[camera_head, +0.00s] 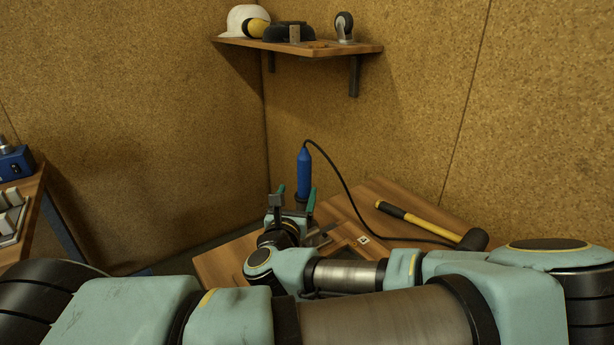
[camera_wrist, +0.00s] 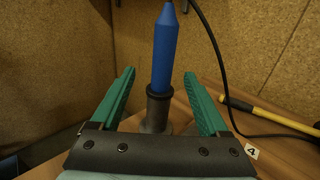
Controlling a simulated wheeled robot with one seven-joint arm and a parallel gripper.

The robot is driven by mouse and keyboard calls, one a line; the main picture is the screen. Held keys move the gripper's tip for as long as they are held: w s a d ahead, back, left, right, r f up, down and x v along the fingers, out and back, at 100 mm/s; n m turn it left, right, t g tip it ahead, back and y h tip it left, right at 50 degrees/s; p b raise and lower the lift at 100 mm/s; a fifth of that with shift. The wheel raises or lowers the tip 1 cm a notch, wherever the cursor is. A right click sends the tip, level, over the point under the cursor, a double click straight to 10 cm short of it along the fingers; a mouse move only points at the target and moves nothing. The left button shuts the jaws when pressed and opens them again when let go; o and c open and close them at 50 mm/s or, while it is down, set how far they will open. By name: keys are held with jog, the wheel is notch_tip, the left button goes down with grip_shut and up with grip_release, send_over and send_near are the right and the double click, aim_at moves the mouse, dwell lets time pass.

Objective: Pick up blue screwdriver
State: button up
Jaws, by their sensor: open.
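The blue screwdriver (camera_head: 304,172) stands upright beyond my gripper in the head view, with a black cable running from its top. In the wrist view the blue screwdriver (camera_wrist: 165,52) rises from a dark round holder (camera_wrist: 157,108) on the wooden table. My gripper (camera_wrist: 160,87) is open, with one green finger on each side of the screwdriver and holder. Gaps show on both sides, and I cannot tell how far past the fingertips the screwdriver stands. My gripper (camera_head: 294,198) also shows in the head view, where it hides the screwdriver's lower part.
A yellow-and-black hammer (camera_head: 430,218) lies on the wooden table (camera_head: 375,189) to the right. The cable (camera_head: 345,185) loops down beside it. Corkboard walls stand close behind. A shelf (camera_head: 318,48) with a white helmet (camera_head: 243,20) hangs above. Another bench (camera_head: 30,200) is at far left.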

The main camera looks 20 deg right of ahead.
aim_at(301, 181)
jog(key=shift+w+d+f+b, duration=0.35)
jog(key=shift+w+d+b, duration=0.25)
jog(key=shift+b, duration=1.25)
jog(key=b, duration=0.2)
jog(key=w+b, duration=0.1)
jog(key=b, duration=0.1)
jog(key=shift+w+d, duration=0.15)
jog(key=shift+d, duration=0.15)
jog(key=shift+b+x, duration=0.9)
jog(key=shift+x, duration=0.1)
jog(key=shift+w+d+r, duration=0.4)
jog(key=shift+w, duration=0.15)
jog(key=p+x, duration=0.2)
jog(key=x, duration=0.1)
jog(key=shift+w+d, duration=0.1)
jog(key=shift+d, duration=0.2)
jog(key=shift+w+d+f, duration=0.15)
jog(key=shift+w+d, duration=0.25)
jog(key=shift+w, duration=0.05)
grip_shut()
